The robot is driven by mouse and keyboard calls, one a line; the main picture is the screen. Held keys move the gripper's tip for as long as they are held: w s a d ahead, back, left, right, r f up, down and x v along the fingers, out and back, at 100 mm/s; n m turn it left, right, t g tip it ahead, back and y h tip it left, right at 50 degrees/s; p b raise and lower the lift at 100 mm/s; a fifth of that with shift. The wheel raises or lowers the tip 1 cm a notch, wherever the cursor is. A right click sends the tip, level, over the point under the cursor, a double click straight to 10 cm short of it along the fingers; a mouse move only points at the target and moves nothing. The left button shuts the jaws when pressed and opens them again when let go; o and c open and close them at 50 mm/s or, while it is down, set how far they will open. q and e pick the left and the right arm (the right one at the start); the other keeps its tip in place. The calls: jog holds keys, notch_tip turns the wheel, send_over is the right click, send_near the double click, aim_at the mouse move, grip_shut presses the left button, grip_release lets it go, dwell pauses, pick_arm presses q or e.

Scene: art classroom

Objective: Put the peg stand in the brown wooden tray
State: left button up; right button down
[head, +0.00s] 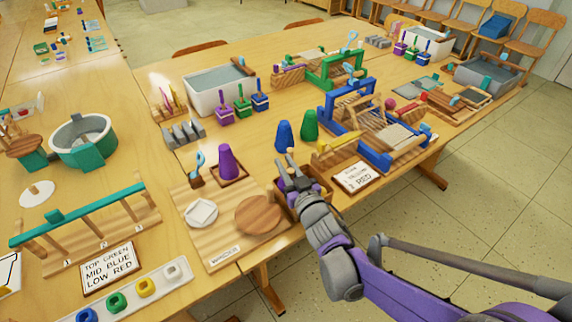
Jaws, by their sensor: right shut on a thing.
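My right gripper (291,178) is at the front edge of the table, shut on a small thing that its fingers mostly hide. A pale rounded knob (290,152) shows just beyond the fingertips; it looks like the top of the peg stand, whose base I cannot make out. A brown wooden tray (285,206) with raised walls lies right below the gripper, partly covered by it. I cannot tell whether the held thing touches the tray. My left gripper is not in view.
Left of the tray are a round wooden disc (259,214) and a purple cone (229,162) on a brown base. Blue (284,136) and green (309,125) cones stand behind the gripper. A lettered card (358,177) and a blue-framed loom (378,157) are at right.

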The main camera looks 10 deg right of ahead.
jog(key=shift+f, duration=0.3)
jog(key=shift+w+r+p, duration=0.1)
jog(key=shift+r+p, duration=0.25)
jog(key=shift+p, duration=0.1)
notch_tip(320, 180, up, 7)
jog(key=p, duration=0.4)
dwell(0.4)
jog(key=shift+w+f+b, duration=0.15)
jog(key=shift+f+b, duration=0.3)
jog(key=shift+f, duration=0.5)
jog(key=shift+f, duration=0.3)
dwell(0.8)
jog(key=shift+f+b, duration=0.35)
jog(key=shift+b, duration=0.15)
